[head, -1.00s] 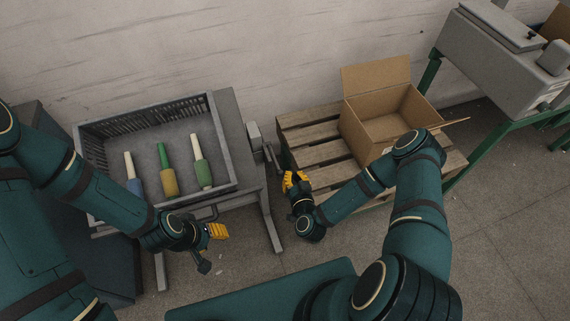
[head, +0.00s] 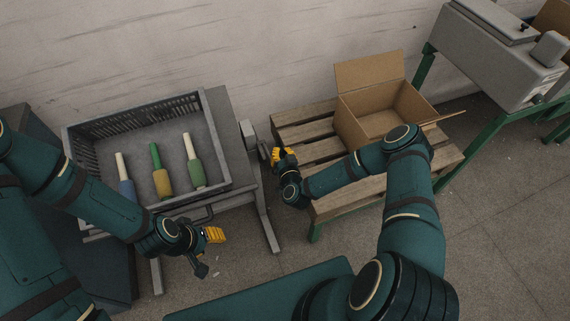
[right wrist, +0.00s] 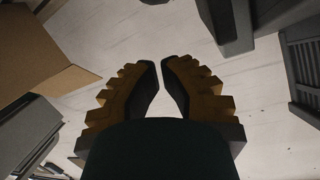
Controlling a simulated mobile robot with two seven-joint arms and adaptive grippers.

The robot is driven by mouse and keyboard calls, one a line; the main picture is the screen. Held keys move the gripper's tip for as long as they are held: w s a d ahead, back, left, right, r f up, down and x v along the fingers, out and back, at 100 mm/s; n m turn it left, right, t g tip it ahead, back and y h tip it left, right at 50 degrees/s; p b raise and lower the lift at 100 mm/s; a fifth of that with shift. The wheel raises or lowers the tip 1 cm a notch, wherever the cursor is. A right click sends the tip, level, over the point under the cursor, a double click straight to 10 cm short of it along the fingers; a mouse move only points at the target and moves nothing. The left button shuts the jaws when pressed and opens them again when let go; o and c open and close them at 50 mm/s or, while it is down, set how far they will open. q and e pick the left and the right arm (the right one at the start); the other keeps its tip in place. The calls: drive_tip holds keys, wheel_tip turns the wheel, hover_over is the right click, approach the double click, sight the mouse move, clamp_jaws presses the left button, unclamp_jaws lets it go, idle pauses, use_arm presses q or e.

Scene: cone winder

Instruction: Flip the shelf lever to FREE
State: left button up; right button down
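No FREE marking can be read. My right gripper (head: 281,157) is just right of the lever in the head view; contact cannot be told. In the right wrist view its yellow-and-black fingers (right wrist: 162,64) have their tips nearly together, with nothing between them. A dark grey part at the top right of that view (right wrist: 228,22) may be the shelf fitting. My left gripper (head: 214,235) hangs in front of the shelf; its finger gap is unclear.
A grey crate (head: 222,150) on the shelf holds several cones with coloured yarn. A wooden pallet platform (head: 310,133) with an open cardboard box (head: 360,120) stands right of the lever. A grey machine (head: 490,60) is at the far right. Floor is clear in front.

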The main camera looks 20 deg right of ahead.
drive_tip(key=shift+s+a+f+b, duration=0.15)
drive_tip(key=shift+s+a+f, duration=0.15)
drive_tip(key=shift+s+f, duration=0.45)
drive_tip(key=shift+s+a+f+b, duration=0.15)
drive_tip(key=shift+s+a+f, duration=0.2)
drive_tip(key=shift+f, duration=0.6)
